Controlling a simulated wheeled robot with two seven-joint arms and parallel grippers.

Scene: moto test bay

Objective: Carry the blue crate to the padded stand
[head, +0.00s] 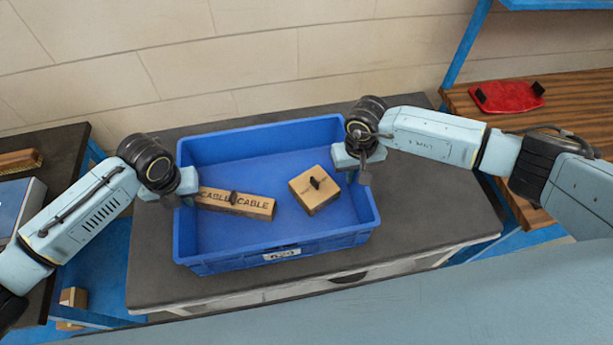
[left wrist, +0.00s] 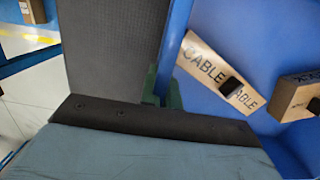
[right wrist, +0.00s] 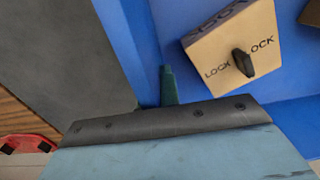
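The blue crate (head: 277,245) sits on a dark grey worktop, its open top facing up. It holds a long box marked CABLE (head: 236,203) and a squarer box (head: 315,190), marked LOCK in the right wrist view (right wrist: 232,48). My left gripper (head: 184,190) is at the crate's left wall, its green fingers (left wrist: 163,92) on either side of the wall and shut on it. My right gripper (head: 361,165) is at the right wall, one finger (right wrist: 168,86) inside against it; it looks shut on the wall. I cannot identify a padded stand for certain.
The grey worktop (head: 440,215) is bare right of the crate. A wooden bench (head: 575,95) with a red object (head: 507,95) stands at the right, beside a blue post (head: 465,45). A dark table (head: 60,150) stands at the left. A wall is close behind.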

